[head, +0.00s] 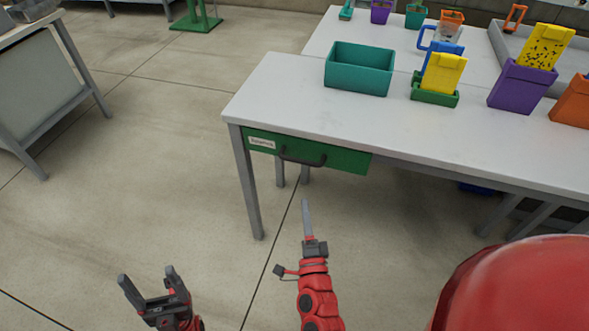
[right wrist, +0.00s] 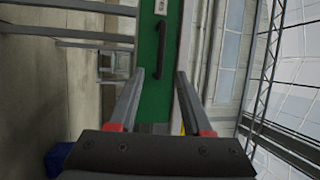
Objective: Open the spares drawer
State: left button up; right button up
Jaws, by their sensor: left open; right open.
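The green spares drawer (head: 340,159) sits under the left end of the white table and looks closed. It has a dark bar handle (head: 303,160) and a white label (head: 262,143). In the right wrist view the green drawer front (right wrist: 152,95) shows between and beyond the fingers, with its handle (right wrist: 160,50) ahead of them. My right gripper (head: 307,205) is below and in front of the drawer, apart from the handle; its open, empty fingers show in the right wrist view (right wrist: 158,80). My left gripper (head: 147,280) is open and empty at lower left, over the floor.
The white table (head: 290,100) carries a teal bin (head: 358,70), a green tray (head: 434,92) with a yellow card, and a purple holder (head: 520,86). A grey table leg (head: 247,185) stands left of the drawer. The floor before the drawer is clear.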

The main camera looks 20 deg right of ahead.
aim_at(300, 162)
jog(key=shift+x, duration=7.85)
jog(key=shift+s+d+r, duration=0.1)
grip_shut()
